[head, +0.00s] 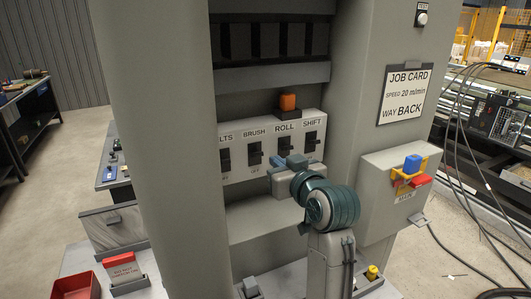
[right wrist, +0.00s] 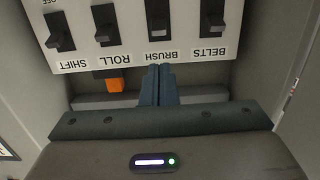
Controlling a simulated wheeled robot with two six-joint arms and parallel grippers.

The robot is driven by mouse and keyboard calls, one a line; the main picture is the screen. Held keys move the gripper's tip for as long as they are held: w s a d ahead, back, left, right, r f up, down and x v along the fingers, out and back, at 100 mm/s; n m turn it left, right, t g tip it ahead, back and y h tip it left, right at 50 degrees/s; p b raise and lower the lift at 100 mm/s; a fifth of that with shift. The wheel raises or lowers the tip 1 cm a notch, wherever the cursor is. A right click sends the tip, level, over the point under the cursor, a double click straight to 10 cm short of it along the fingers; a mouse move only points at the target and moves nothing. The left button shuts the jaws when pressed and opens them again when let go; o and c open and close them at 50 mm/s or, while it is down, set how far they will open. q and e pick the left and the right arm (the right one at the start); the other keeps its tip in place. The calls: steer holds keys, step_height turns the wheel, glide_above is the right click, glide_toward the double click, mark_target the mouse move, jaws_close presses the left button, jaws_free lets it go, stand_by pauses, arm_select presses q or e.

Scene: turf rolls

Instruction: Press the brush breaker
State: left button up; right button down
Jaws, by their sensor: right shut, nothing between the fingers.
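The brush breaker (head: 255,153) is a black toggle in a grey panel, under the label BRUSH. It also shows upside down at the top of the right wrist view (right wrist: 159,18). I cannot tell its setting for sure. My right gripper (head: 277,161) is shut and empty, in front of the panel just right of the brush breaker in the head view. In the right wrist view its closed fingertips (right wrist: 158,70) point at the BRUSH label, in line with that toggle. I cannot tell whether they touch the panel. My left gripper is not in view.
The belts (right wrist: 213,18), roll (right wrist: 106,25) and shift (right wrist: 59,32) breakers sit beside it in the same row. An orange block (head: 288,102) stands above the panel. A grey box (head: 385,215) with a blue and red handle projects at the right.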

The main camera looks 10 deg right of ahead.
mark_target(257, 154)
steer(key=shift+p+x, duration=1.9)
steer(key=shift+x, duration=3)
